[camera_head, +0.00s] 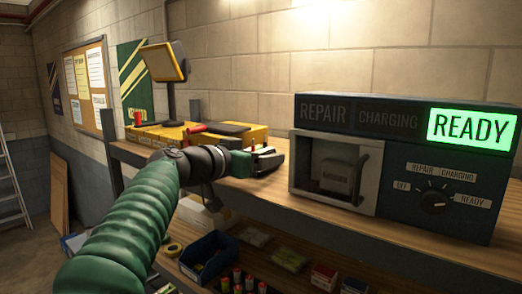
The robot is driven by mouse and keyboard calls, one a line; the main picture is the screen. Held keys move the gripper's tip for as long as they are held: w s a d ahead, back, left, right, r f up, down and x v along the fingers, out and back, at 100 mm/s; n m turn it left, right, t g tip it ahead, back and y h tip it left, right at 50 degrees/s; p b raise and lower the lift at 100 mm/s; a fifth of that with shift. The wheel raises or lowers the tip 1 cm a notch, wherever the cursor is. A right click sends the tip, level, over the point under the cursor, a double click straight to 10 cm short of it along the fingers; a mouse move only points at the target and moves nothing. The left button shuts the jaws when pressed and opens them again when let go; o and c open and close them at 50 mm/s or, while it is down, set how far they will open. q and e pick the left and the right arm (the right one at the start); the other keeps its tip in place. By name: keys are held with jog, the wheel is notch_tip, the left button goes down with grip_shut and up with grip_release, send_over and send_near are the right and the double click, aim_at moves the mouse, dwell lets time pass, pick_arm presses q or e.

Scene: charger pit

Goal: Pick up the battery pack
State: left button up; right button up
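The charger (410,115) is a dark box at the right end of the wooden bench, with its green READY sign lit. A grey block with a dark handle-like bar sits inside its open-fronted bay, and looks like the battery pack (330,174). My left arm, in a ribbed green sleeve, reaches up from the lower left. My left gripper (268,160) is over the bench, left of the bay and apart from the block. Its fingers are small and partly hidden by the wrist, so its opening is unclear. My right gripper is not in view.
A yellow case (150,134) and a screen on a stand (165,62) are on the bench at the left. The charger's dial (434,200) points toward READY. A lower shelf holds a blue bin (209,256) and several small items. A ladder (12,185) stands far left.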

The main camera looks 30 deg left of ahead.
pick_arm(q)
jog(key=shift+s+a, duration=0.1)
jog(key=shift+a, duration=0.05)
jog(key=shift+w+a+f, duration=0.2)
jog(key=shift+w+f, duration=0.1)
jog(key=shift+w, duration=0.05)
jog(key=c, duration=0.6)
jog(key=shift+d, duration=0.25)
grip_shut()
jog(key=shift+r, duration=0.1)
jog(key=shift+a+r, duration=0.1)
